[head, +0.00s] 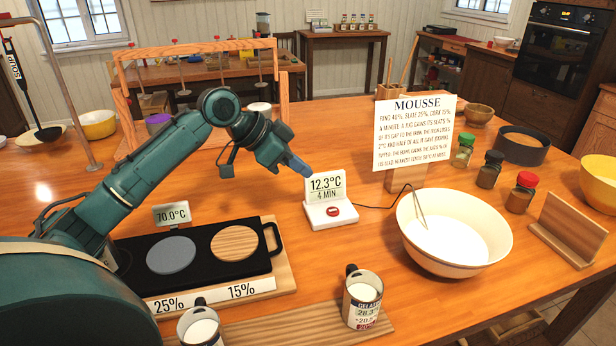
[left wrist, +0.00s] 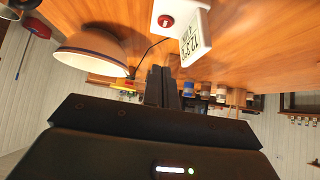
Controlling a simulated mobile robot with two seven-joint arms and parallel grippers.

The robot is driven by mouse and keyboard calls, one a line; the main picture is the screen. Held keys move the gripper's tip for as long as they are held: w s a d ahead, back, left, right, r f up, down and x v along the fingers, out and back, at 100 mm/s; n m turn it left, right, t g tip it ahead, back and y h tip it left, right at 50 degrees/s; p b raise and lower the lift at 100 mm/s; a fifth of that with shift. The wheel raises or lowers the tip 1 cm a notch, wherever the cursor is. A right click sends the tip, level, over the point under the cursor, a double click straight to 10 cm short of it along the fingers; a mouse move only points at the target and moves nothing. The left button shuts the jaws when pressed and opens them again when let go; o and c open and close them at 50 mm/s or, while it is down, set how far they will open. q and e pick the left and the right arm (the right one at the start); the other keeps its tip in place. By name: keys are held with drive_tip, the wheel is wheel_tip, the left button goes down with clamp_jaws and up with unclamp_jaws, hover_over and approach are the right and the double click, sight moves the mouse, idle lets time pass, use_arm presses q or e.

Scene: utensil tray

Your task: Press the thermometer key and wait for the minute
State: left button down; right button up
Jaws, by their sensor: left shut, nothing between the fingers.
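The thermometer (head: 322,188) is a small white stand on the wooden table reading 12.3°C and 4 MIN. Its red key (head: 332,211) sits on the flat base in front of the display. The key also shows in the left wrist view (left wrist: 166,21). A wire runs from the thermometer to a probe in the cream bowl (head: 478,252), which holds white mousse mix. My left gripper (head: 302,168) is shut and empty, above and just left of the display, apart from the key. Its closed fingers show in the left wrist view (left wrist: 163,86). My right gripper is not in view.
A black hot plate (head: 200,283) with two discs and a 70.0°C sign (head: 172,214) lies left. Two mugs stand in front, one labelled gelatin (head: 362,302). A MOUSSE card (head: 413,135) stands behind the bowl. Jars (head: 463,150) and a wooden holder (head: 570,230) are right.

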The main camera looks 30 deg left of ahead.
use_arm(q)
hover_over(338, 210)
drive_tip(key=s+a, duration=0.2)
drive_tip(key=f+p, duration=0.1)
drive_tip(key=f, duration=0.5)
drive_tip(key=shift+d+f, duration=0.15)
drive_tip(key=shift+d, duration=0.05)
wheel_tip(338, 210, down, 2)
drive_tip(key=shift+a+f, duration=0.15)
drive_tip(key=shift+f, duration=0.7)
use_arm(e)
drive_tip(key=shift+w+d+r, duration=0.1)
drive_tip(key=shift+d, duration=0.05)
